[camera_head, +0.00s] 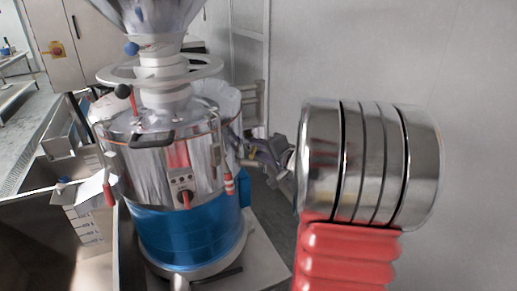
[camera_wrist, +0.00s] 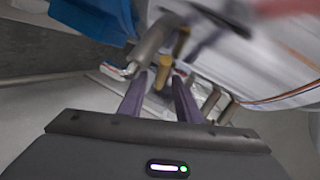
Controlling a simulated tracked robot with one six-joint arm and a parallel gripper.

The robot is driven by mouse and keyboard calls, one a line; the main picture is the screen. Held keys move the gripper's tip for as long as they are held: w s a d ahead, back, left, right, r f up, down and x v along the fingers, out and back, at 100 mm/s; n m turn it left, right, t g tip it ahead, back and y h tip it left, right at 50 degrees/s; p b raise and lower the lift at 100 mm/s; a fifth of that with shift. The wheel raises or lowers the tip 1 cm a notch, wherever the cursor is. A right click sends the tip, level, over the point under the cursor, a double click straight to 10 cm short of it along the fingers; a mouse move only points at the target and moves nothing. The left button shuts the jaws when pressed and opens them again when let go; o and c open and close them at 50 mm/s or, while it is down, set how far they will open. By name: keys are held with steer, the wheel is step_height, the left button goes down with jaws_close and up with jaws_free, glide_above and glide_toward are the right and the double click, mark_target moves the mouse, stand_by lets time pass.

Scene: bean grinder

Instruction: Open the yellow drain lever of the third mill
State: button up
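In the wrist view a short yellow lever (camera_wrist: 163,73) lies between the tips of my gripper (camera_wrist: 160,78). The purple fingers stand apart, with a visible gap on each side of the lever, so the gripper looks open around it. Whether either finger touches it is unclear. A second yellow-brown piece (camera_wrist: 181,42) shows just beyond. In the head view my gripper (camera_head: 252,150) is at the right side of a steel mill (camera_head: 150,165) with a blue base (camera_head: 190,235). The yellow lever is too small to make out there.
In the wrist view, metal pipes (camera_wrist: 152,42) and blurred shiny mill surface crowd close around the fingers. In the head view, red-handled fittings (camera_head: 229,183) and a control panel (camera_head: 183,187) are on the mill front. A plain wall stands at the right.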

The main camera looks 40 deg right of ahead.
steer(key=shift+w+d+f, duration=0.1)
steer(key=shift+w+f, duration=0.05)
steer(key=shift+w, duration=0.3)
steer(key=c, duration=0.8)
